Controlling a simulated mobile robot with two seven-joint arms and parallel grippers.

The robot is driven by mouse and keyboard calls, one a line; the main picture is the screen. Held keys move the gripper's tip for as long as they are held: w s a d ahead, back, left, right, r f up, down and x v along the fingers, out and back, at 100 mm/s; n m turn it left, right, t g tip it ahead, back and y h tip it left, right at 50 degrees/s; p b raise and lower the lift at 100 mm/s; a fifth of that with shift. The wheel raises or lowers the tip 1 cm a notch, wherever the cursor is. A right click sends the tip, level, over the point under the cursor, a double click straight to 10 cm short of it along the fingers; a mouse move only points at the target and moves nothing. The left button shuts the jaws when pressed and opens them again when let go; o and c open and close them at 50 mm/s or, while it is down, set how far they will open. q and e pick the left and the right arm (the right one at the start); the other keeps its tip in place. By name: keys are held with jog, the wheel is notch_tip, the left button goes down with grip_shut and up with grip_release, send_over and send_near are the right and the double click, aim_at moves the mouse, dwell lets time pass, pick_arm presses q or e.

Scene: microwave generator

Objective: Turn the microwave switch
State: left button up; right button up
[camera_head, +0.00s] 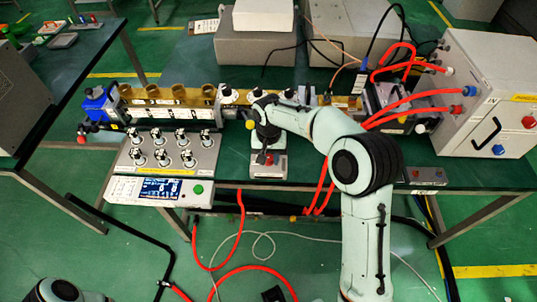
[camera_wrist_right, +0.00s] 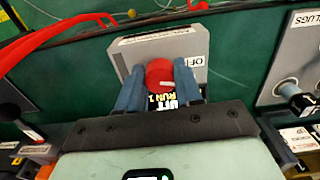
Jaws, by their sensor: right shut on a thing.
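The switch is a red round knob (camera_wrist_right: 160,75) on a light grey box (camera_wrist_right: 190,46) with printed labels; part of "OFF" shows at its right. In the head view the grey switch box (camera_head: 257,173) sits on the table's front edge, right of the grey plug plate. My right gripper (camera_wrist_right: 158,78) is shut on the red knob, with one blue-grey finger on each side of it. In the head view the right gripper (camera_head: 267,150) points down over the box and hides much of the knob. My left gripper is not in view.
A grey plate with several black-and-white plugs (camera_head: 172,150) and a panel with a display (camera_head: 160,188) lie left of the switch box. A large grey cabinet (camera_head: 490,95) with red cables stands at the right. A row of brown cylinders (camera_head: 180,92) stands behind.

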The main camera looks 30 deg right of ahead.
aim_at(269, 159)
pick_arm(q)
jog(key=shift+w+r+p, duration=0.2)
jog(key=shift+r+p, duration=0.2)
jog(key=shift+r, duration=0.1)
pick_arm(e)
jog(key=shift+n, duration=1.6)
jog(key=o, duration=1)
jog(key=shift+o, duration=0.2)
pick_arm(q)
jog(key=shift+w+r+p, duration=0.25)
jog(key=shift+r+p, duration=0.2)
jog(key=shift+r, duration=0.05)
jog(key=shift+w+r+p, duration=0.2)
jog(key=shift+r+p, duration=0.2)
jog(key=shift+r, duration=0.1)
pick_arm(e)
notch_tip(269, 159, up, 14)
jog(key=shift+f, duration=0.25)
